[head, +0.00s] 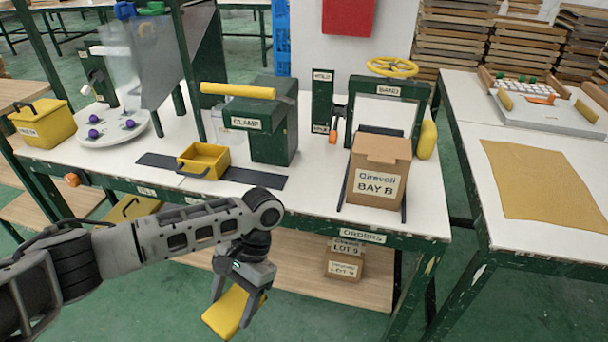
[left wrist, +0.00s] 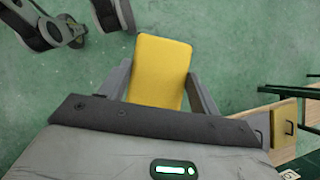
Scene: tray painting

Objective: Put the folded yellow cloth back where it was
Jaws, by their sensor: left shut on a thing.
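The folded yellow cloth (head: 226,313) is a flat yellow pad with rounded corners. My left gripper (head: 240,294) is shut on it, one finger on each side, and holds it tilted over the green floor, in front of the workbench (head: 320,190). In the left wrist view the folded yellow cloth (left wrist: 160,70) stands out between the two fingers of my left gripper (left wrist: 162,92). My right gripper does not show clearly in either view.
On the bench stand a yellow drawer box (head: 204,160), the green CLAMP unit (head: 274,130), a BAY B carton (head: 378,172) and the SAND frame (head: 388,88) with a yellow pad (head: 427,140) at its side. A mustard sheet (head: 545,180) lies on the right table.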

